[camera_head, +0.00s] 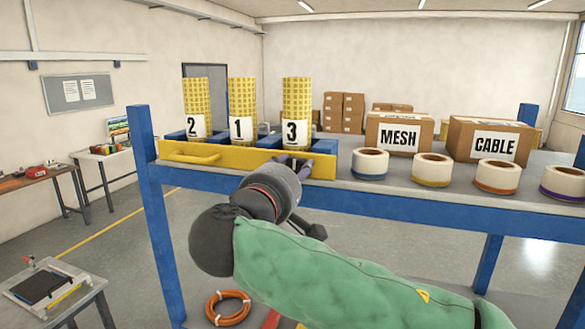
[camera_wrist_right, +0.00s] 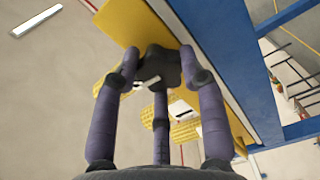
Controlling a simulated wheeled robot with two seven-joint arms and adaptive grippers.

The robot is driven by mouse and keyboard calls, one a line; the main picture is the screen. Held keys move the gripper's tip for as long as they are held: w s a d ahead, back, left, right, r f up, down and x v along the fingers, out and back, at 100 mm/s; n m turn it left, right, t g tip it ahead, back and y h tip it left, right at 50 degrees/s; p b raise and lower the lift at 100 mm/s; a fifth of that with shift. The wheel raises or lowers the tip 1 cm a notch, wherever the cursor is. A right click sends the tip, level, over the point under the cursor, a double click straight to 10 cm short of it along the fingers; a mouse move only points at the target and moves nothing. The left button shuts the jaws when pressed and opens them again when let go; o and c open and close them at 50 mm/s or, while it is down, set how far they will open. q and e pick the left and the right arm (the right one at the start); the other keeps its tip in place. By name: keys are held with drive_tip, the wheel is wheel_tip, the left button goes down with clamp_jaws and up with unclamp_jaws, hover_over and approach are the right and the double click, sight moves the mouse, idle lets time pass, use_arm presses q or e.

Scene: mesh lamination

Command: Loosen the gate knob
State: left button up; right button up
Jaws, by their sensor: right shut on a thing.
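The yellow gate (camera_head: 228,160) runs along the front of the blue rack, below the rolls marked 2, 1 and 3. It also shows in the right wrist view (camera_wrist_right: 122,22). The gate knob (camera_wrist_right: 158,66) is a dark, lobed knob on the gate's face. My right gripper (camera_head: 301,166) is at the gate's right end, below roll 3. In the right wrist view its purple fingers (camera_wrist_right: 158,75) close around the knob, shut on it. In the head view the gripper hides most of the knob. My left gripper is not in view.
Yellow mesh rolls (camera_head: 242,100) stand upright behind the gate. The MESH box (camera_head: 399,135), CABLE box (camera_head: 490,140) and several tape rolls (camera_head: 370,163) stand on the shelf to the right. A blue post (camera_head: 152,200) stands left.

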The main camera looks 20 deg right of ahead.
drive_tip(key=shift+a+f+n, duration=0.1)
drive_tip(key=shift+f+n, duration=0.15)
drive_tip(key=shift+n, duration=0.45)
drive_tip(key=o, duration=1.1)
drive_tip(key=shift+o, duration=0.2)
drive_tip(key=shift+w+r, duration=0.1)
drive_tip(key=shift+w, duration=0.05)
drive_tip(key=shift+r, duration=0.1)
drive_tip(key=v, duration=1.2)
drive_tip(key=shift+p, duration=0.3)
